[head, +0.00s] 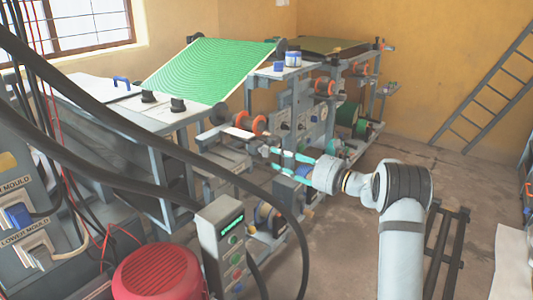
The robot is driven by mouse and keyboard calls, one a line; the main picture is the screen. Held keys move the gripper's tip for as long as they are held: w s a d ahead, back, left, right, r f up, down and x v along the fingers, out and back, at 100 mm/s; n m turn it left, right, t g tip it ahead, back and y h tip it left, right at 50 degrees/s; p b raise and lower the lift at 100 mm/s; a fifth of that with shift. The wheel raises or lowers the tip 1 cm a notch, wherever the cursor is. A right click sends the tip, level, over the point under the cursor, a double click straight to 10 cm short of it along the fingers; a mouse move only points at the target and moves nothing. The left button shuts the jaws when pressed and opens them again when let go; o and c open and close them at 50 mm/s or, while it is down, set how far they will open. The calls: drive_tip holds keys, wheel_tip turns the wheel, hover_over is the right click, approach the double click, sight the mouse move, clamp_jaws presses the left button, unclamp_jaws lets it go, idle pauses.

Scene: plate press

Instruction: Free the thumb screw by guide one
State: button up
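My gripper (275,159) reaches in from the right toward the side of the press (243,148). Its two teal fingers look spread apart, with nothing visible between them. The fingertips are close to the small fittings on the press side, but I cannot tell whether they touch anything. Orange-red rollers (250,122) sit just above and left of the fingertips. I cannot make out the thumb screw or a label for guide one; they are too small or hidden at this distance.
A green ridged plate (210,68) slopes on top of the press. A control box (224,245) and a red motor cover (160,272) stand in front. Thick black cables cross the foreground. A ladder (485,88) leans on the yellow wall. Floor at the right is partly clear.

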sight(268, 153)
drive_tip(key=x, duration=0.6)
drive_tip(key=c, duration=0.3)
drive_tip(key=shift+f, duration=0.1)
clamp_jaws()
drive_tip(key=shift+a, duration=0.3)
drive_tip(key=shift+d, duration=0.2)
